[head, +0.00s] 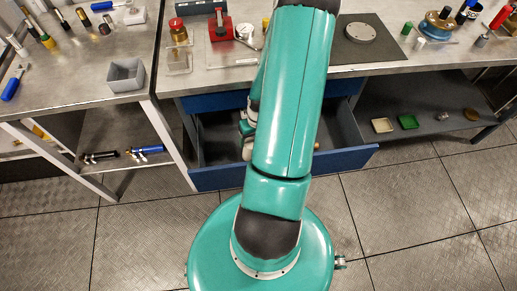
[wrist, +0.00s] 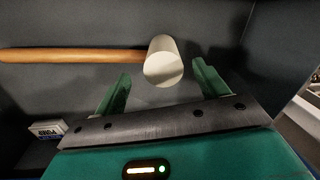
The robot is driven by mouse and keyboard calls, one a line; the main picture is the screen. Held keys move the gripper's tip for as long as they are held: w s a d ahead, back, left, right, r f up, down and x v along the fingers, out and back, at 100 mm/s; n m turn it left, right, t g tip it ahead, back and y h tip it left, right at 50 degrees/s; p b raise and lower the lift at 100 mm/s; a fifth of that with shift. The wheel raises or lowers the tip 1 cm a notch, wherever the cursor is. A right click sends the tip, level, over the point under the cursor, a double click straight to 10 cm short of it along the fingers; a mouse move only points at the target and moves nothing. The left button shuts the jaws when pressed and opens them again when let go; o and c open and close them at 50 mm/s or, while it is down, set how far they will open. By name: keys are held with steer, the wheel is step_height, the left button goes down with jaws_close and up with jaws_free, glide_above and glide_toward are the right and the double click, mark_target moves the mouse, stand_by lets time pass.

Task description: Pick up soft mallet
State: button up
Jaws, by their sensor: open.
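The soft mallet shows in the wrist view, with a pale cylindrical head (wrist: 164,62) and a long wooden handle (wrist: 75,56) running to the left edge. It lies in a dark grey drawer (wrist: 215,25). My gripper (wrist: 160,85) is open, with its two green fingers on either side of the mallet head and slightly nearer the camera. I cannot tell whether either finger touches it. In the head view my arm reaches into the open blue-fronted drawer (head: 225,178) and hides the mallet and most of the gripper.
A small white and blue box (wrist: 46,130) lies in the drawer at left. Drawer walls stand close around my gripper. Above the drawer is a metal workbench (head: 205,82) with tools. A lower shelf (head: 430,125) at right holds small trays. The floor in front is clear.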

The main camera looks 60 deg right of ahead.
mark_target(252, 144)
steer(key=f, duration=0.3)
steer(key=shift+w+a+f, duration=0.2)
steer(key=shift+a+f, duration=0.2)
steer(key=c, duration=1.5)
steer(key=shift+o, duration=0.2)
step_height(252, 144, up, 10)
steer(key=shift+r, duration=0.1)
